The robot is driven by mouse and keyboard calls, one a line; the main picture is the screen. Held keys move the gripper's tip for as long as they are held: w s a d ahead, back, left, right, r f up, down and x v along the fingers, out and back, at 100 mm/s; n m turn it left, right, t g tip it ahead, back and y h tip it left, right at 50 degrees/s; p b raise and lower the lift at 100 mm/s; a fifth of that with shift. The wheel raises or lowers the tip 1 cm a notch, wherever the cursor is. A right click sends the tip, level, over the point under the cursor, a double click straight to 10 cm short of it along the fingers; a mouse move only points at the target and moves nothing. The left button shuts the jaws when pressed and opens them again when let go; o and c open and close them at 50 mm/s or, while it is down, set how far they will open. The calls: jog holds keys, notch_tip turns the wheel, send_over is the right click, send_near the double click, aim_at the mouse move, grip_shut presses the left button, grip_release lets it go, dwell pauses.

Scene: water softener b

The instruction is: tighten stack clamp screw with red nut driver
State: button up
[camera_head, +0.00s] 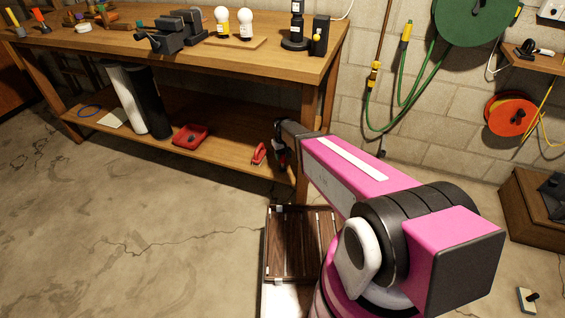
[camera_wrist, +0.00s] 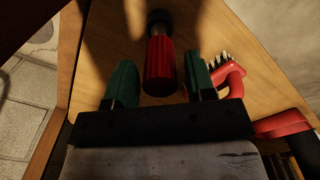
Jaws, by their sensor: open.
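A red-handled tool (camera_wrist: 160,62) with a dark end, likely the red nut driver, lies between my fingers in the wrist view. My gripper (camera_wrist: 159,75) is open, with one green finger on each side of the red handle. Gaps show on both sides, so the fingers are not closed on it. In the head view my gripper (camera_head: 280,151) is small and dark at the right end of the bench's lower shelf, and the tool cannot be made out there. I cannot identify the stack clamp or its screw in either view.
A red brush (camera_wrist: 231,76) with pale bristles lies right of my right finger. The wooden workbench (camera_head: 110,45) has a lower shelf (camera_head: 222,150) bearing a red tray (camera_head: 190,135) and upright rolls (camera_head: 150,105). A bench leg (camera_head: 302,185) stands close to my gripper.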

jog(key=c, duration=0.8)
jog(key=shift+r, duration=2.35)
jog(key=shift+s, duration=0.1)
